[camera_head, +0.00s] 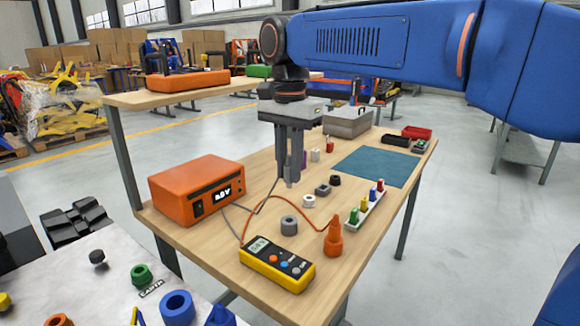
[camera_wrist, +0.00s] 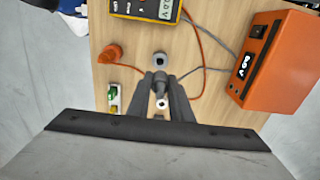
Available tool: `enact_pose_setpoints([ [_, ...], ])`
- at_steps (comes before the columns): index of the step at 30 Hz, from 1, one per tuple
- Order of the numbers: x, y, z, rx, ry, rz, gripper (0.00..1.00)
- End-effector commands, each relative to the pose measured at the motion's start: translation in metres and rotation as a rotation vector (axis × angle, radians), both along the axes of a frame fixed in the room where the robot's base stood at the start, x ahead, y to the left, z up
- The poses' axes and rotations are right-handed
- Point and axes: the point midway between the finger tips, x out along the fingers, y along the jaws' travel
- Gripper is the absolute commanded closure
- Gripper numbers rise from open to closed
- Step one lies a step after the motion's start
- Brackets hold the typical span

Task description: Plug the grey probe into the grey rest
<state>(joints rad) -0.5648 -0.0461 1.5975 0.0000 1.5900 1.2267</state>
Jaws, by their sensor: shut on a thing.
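My gripper (camera_head: 292,165) is shut on the grey probe (camera_head: 289,183) and holds it upright above the table. In the wrist view the probe (camera_wrist: 160,77) sits between the fingertips (camera_wrist: 160,88). A grey cable runs from the probe down towards the orange power box and meter. The grey rest (camera_head: 289,225) is a thick grey ring standing on the table, below and nearer the camera than the probe. In the wrist view the rest (camera_wrist: 160,59) shows just above the probe, its dark hole open. Probe and rest are apart.
A yellow meter (camera_head: 277,264), an orange probe in its rest (camera_head: 333,239) and an orange power box (camera_head: 196,190) stand around the grey rest. The teal mat (camera_head: 376,167) is clear.

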Motion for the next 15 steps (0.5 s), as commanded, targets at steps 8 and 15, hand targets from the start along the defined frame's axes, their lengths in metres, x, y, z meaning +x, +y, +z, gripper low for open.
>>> enact_pose_setpoints([
  [8,0.000,0.000,-0.014,-0.001,0.001,-0.001,1.00],
  [15,0.000,0.000,-0.034,-0.001,0.001,-0.001,1.00],
])
